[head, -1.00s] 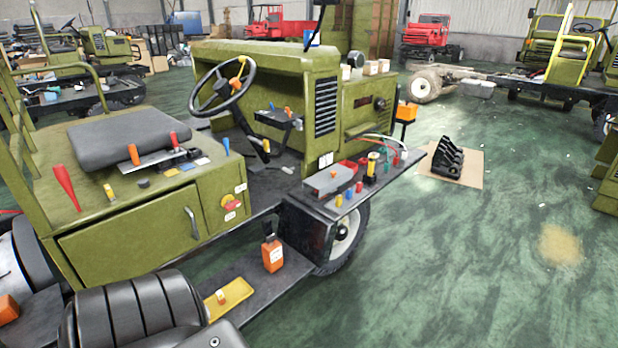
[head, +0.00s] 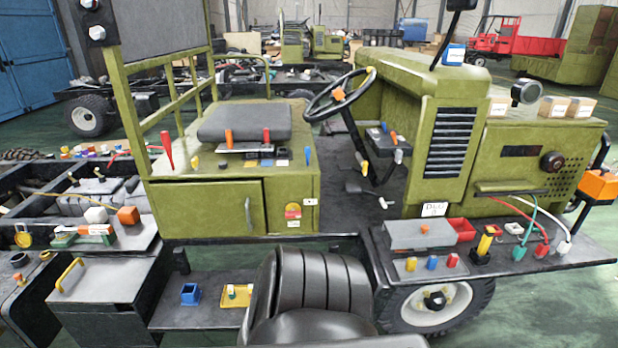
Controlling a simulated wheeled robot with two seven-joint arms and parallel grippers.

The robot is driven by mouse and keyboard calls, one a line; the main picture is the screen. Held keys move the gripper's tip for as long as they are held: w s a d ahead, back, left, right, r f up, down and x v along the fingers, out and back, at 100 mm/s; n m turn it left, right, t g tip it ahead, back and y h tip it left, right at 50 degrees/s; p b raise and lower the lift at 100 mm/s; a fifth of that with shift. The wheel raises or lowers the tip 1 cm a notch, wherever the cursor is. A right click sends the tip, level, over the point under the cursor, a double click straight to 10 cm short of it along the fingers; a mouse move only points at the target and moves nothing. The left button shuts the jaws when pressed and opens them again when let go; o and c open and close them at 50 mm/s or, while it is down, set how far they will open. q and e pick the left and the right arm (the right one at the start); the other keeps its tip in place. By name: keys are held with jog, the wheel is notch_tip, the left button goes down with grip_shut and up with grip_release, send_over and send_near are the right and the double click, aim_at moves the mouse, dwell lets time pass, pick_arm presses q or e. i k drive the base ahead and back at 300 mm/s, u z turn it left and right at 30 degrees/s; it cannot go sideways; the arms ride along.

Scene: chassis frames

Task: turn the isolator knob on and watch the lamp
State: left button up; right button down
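The isolator knob (head: 293,212) is a small red knob with a yellow plate on the front face of the olive seat box (head: 205,207), near its right corner. A small white label sits beside it. It is too small to tell which way the knob points. A dark red round fitting (head: 553,161), possibly the lamp, sits on the olive bonnet side at the right; no clear glow shows on it. Neither of my grippers is in view. A ridged black link of my arm stands at the bottom middle, below the knob.
A grey shelf (head: 590,252) with coloured plugs and cables juts out at the right above a wheel (head: 437,303). A low step (head: 190,317) holds a blue box (head: 190,293) and a yellow tray (head: 236,295). A black cabinet (head: 95,290) stands at left.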

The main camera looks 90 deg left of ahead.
aim_at(292, 214)
jog(key=u, duration=0.75)
jog(key=i, duration=0.85)
jog(key=u, duration=1.3)
jog(key=i, duration=0.35)
jog(key=u, duration=0.3)
